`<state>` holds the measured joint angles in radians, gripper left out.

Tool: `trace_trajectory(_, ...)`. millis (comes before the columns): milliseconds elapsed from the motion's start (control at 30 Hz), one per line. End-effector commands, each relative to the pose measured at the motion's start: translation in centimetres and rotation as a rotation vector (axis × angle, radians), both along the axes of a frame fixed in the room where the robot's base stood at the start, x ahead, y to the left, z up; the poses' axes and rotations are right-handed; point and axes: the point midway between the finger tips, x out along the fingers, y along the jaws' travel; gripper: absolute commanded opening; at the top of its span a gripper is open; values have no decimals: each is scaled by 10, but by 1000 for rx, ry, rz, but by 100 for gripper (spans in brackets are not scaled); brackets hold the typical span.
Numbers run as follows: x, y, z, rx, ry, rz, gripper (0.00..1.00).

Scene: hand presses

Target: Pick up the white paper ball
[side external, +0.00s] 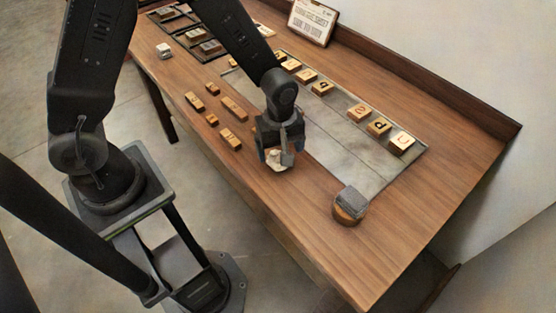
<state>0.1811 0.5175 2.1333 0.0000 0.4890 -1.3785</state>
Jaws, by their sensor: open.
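The white paper ball (273,157) lies low at my gripper (281,164), near the middle of the wooden table (310,210). The gripper points down and its fingers are open around or just beside the ball; I cannot tell which. The fingers partly hide the ball. It appears to be at table level, but its contact with the table is hidden.
Small wooden pieces (234,107) lie left of my gripper. A grey slab (345,150) with lettered blocks (379,127) lies behind. A round wooden-based pad (350,204) stands right. A framed sign (313,20) stands at the back. The front right tabletop is clear.

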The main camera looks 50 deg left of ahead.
Motion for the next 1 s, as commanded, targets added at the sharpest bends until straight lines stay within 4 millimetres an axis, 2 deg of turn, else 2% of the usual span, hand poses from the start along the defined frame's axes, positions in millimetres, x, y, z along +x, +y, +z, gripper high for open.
trace_trajectory(200,-4,3,-33,1,6,0,86)
trace_trajectory(300,-4,3,-43,1,4,0,86)
trace_trajectory(600,-3,2,-46,-1,1,0,85)
trace_trajectory(1000,-3,2,-46,-1,1,0,46)
